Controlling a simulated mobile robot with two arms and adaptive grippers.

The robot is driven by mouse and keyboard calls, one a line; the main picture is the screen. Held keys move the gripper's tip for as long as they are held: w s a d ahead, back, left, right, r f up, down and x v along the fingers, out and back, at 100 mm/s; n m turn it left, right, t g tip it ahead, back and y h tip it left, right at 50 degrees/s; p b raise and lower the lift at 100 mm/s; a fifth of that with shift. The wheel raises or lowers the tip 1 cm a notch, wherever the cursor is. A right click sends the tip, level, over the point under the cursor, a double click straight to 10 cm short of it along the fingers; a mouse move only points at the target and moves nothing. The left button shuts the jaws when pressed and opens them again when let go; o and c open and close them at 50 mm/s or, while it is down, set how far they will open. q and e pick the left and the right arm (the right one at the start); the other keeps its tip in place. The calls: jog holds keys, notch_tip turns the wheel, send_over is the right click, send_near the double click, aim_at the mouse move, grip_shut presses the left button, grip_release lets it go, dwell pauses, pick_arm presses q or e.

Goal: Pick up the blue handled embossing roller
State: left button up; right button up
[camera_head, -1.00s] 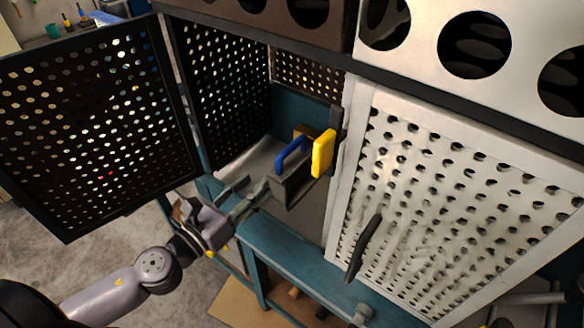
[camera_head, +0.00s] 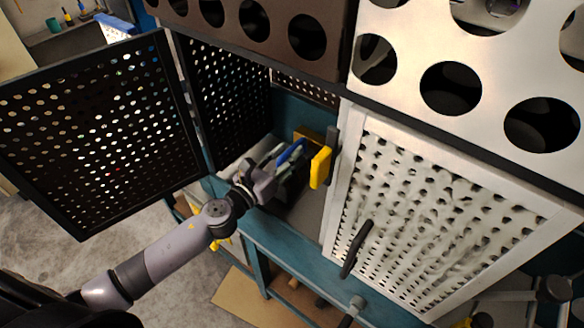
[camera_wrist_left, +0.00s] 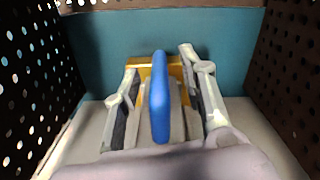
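The embossing roller's blue handle (camera_head: 291,152) stands inside the open cabinet bay. In the left wrist view the blue handle (camera_wrist_left: 160,95) runs up the middle. My left gripper (camera_head: 275,160) reaches into the bay at the handle. The left wrist view shows its two fingers (camera_wrist_left: 163,68) apart, one on each side of the handle, with gaps visible. The fingers hide much of the roller's dark body in the head view.
The black perforated door (camera_head: 100,135) is swung open at left. The white perforated door (camera_head: 420,215) is shut at right. The bay has a teal back wall (camera_wrist_left: 225,55) and perforated sides.

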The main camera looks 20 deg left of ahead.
pick_arm(q)
jog(key=x, duration=0.2)
jog(key=shift+w+d, duration=0.1)
jog(key=shift+w, duration=0.2)
jog(key=shift+s, duration=0.1)
jog(key=shift+c, duration=0.6)
grip_shut()
jog(key=shift+r, duration=0.15)
